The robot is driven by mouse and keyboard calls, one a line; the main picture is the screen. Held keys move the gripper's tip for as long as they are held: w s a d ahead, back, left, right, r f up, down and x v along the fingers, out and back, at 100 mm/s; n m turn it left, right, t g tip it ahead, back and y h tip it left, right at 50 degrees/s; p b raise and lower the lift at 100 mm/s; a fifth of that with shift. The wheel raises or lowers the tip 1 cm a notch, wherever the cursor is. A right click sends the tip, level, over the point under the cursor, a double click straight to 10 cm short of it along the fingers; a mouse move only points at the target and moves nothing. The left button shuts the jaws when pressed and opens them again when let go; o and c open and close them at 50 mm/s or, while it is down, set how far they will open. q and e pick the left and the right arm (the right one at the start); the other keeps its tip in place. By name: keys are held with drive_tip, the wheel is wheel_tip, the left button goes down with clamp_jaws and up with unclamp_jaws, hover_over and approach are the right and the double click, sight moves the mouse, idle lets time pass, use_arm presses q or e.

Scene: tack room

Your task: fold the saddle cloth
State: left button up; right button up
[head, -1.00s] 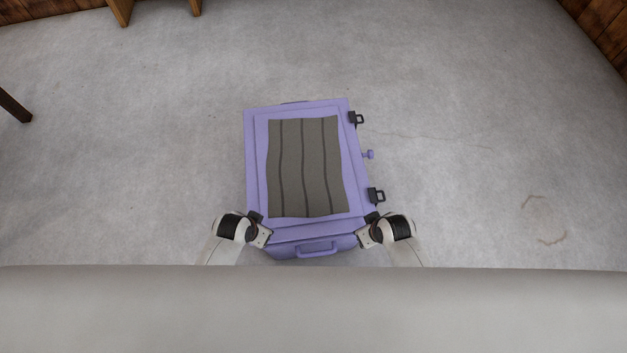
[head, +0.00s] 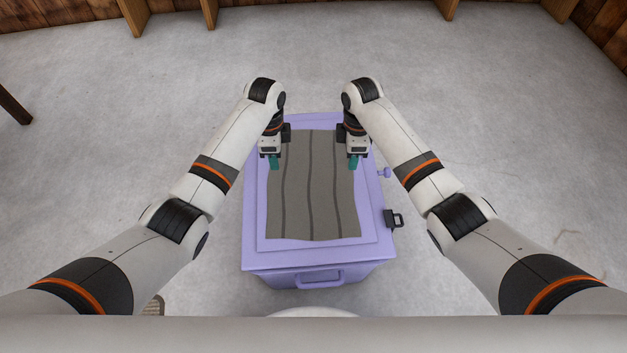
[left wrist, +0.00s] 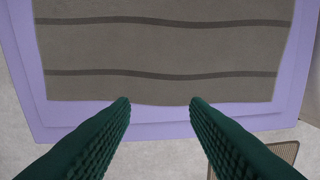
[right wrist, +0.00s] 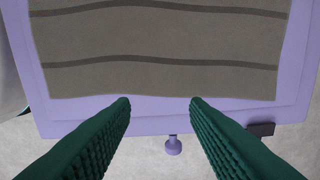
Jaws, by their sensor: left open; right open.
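The saddle cloth (head: 312,205) is grey-brown with darker stripes and lies flat and spread out on top of a lilac chest (head: 253,235). My left gripper (head: 274,165) is over the cloth's left edge, towards its far end. My right gripper (head: 353,165) is over the right edge at a similar height. In the left wrist view the open green fingers (left wrist: 160,100) point at the cloth's edge (left wrist: 160,90), with nothing between them. In the right wrist view the open fingers (right wrist: 160,100) also frame the opposite edge (right wrist: 160,80).
The chest has a front handle (head: 318,279), a lilac knob (head: 384,173) and a black latch (head: 394,219) on its right side. Wooden posts (head: 133,15) stand at the far wall.

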sight(278, 178)
use_arm(q)
wheel_tip(278, 178, down, 8)
drive_tip(key=shift+r, duration=0.15)
use_arm(e)
wheel_tip(278, 178, down, 8)
drive_tip(key=shift+r, duration=0.15)
use_arm(q)
clamp_jaws()
use_arm(e)
clamp_jaws()
